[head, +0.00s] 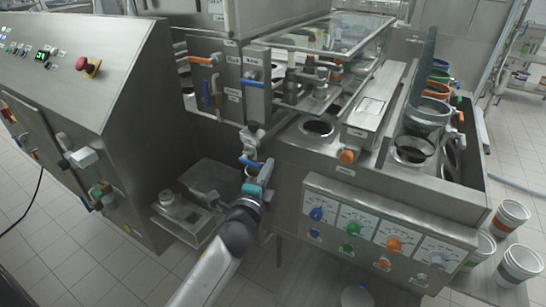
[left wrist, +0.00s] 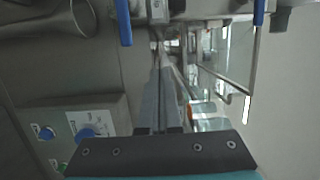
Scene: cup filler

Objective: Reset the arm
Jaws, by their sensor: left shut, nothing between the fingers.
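My left arm comes in from the bottom of the head view. My left gripper (head: 265,170), with a teal body, is in front of the filling machine (head: 375,185), near its left front corner. In the left wrist view its two long grey fingers (left wrist: 160,72) lie together, shut and empty. Blue handles hang near the top of that view, on both sides of the fingers; I cannot tell if the fingers touch anything. My right gripper is not in view.
A panel with coloured knobs (head: 388,235) is to the right of my gripper. A sloped steel cabinet (head: 90,75) with a red button (head: 88,67) stands at the left. Stacked cups (head: 510,216) are at the right. Tiled floor (head: 75,265) is clear at the lower left.

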